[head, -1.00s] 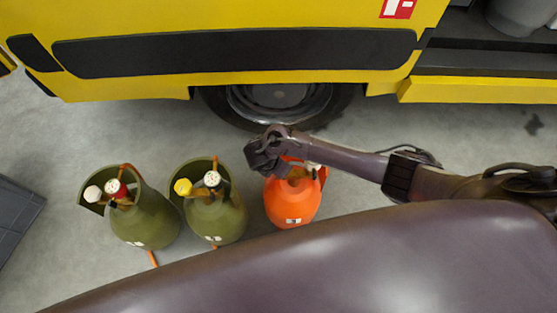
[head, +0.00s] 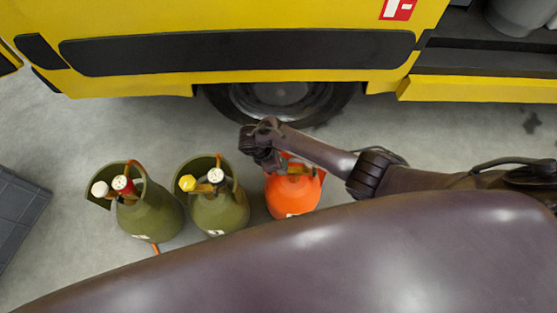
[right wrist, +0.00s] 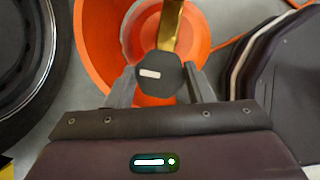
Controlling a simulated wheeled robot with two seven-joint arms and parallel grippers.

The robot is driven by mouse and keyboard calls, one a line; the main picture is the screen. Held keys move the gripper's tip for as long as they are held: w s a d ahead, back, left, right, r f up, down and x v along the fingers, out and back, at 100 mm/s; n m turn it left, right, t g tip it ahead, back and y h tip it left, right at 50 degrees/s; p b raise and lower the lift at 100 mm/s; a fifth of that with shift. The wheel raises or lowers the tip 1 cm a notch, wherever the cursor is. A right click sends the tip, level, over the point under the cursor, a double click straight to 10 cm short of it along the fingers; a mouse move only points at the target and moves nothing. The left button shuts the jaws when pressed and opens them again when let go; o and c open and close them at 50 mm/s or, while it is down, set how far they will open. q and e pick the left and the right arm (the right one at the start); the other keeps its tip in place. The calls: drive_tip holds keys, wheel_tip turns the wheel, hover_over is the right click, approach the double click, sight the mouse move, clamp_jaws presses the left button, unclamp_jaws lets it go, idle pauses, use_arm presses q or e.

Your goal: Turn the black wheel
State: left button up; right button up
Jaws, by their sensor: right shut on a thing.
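The black wheel (right wrist: 159,74) has a white mark on its face and sits on a brass valve (right wrist: 172,25) atop the orange cylinder (head: 292,198). In the right wrist view the orange collar (right wrist: 92,50) curves around the valve. My right gripper (right wrist: 160,86) is shut on the black wheel, one finger on each side. In the head view my right gripper (head: 262,160) is over the left side of the orange cylinder's top and hides the wheel. My left gripper is not in view.
Two olive-green cylinders (head: 150,215) (head: 220,212) stand to the left, with white, red and yellow wheels on top. A yellow vehicle (head: 240,85) with a black tyre (head: 325,108) is behind. A dark grey box (head: 18,215) is at the far left.

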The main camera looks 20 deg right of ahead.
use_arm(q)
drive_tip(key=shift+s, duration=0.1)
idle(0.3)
use_arm(e)
drive_tip(key=o, duration=1)
drive_tip(key=shift+c, duration=0.2)
drive_tip(key=shift+r, duration=0.1)
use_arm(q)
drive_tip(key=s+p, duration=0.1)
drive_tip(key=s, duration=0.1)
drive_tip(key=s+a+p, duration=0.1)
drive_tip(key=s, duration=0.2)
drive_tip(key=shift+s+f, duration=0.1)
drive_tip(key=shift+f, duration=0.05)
use_arm(e)
drive_tip(key=v, duration=0.7)
drive_tip(key=shift+r, duration=0.3)
drive_tip(key=shift+a, duration=0.1)
